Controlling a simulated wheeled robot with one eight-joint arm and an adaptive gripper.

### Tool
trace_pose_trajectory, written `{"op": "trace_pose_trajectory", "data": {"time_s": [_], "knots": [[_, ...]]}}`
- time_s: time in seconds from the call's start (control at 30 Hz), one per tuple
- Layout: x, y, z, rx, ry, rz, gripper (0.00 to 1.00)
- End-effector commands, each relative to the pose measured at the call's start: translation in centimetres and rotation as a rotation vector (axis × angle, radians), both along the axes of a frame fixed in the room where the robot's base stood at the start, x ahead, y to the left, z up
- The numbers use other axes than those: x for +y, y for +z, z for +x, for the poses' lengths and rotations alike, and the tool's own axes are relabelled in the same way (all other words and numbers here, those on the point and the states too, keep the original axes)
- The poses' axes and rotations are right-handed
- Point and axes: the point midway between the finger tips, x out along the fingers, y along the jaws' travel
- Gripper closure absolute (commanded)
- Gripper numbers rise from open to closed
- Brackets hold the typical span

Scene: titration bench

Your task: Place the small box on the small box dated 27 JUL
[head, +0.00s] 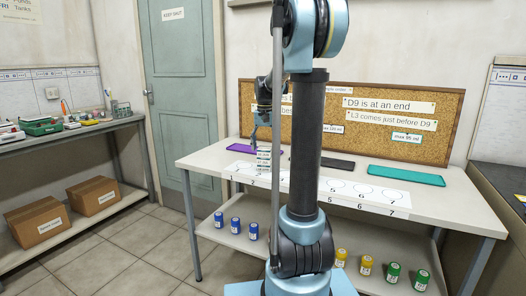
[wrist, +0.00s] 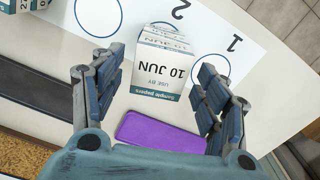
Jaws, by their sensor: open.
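A small white box (wrist: 158,72) with a teal band, labelled "Sample papers, USE BY 10 JUN", is between my fingers in the wrist view. White and teal labelled surfaces (wrist: 168,36) show just beyond it; I cannot tell whether they belong to another box below. Part of another white and teal box (wrist: 22,5) shows at the top left edge; its date is not readable. My gripper (wrist: 153,64) is open, one finger on each side of the 10 JUN box. In the head view my gripper (head: 262,116) is above small labelled boxes (head: 264,158), partly hidden by my arm. No 27 JUL date is readable.
A white strip with numbered circles (head: 368,190) runs along the bench. Purple (wrist: 160,131), black (head: 305,164) and teal (head: 406,176) mats lie behind it. A corkboard (head: 445,115) with notes stands at the back. Blue, yellow and green jars (head: 393,272) stand on the lower shelf.

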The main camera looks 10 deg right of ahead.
Motion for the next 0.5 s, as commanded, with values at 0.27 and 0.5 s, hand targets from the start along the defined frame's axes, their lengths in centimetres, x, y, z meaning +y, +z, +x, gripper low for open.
{"op": "trace_pose_trajectory", "data": {"time_s": [0.27, 0.5], "knots": [[0.0, 5.1, 0.0, 0.000, 0.000, 0.000, 0.32], [0.0, 8.8, 0.0, 0.000, 0.000, 0.000, 0.32]]}}
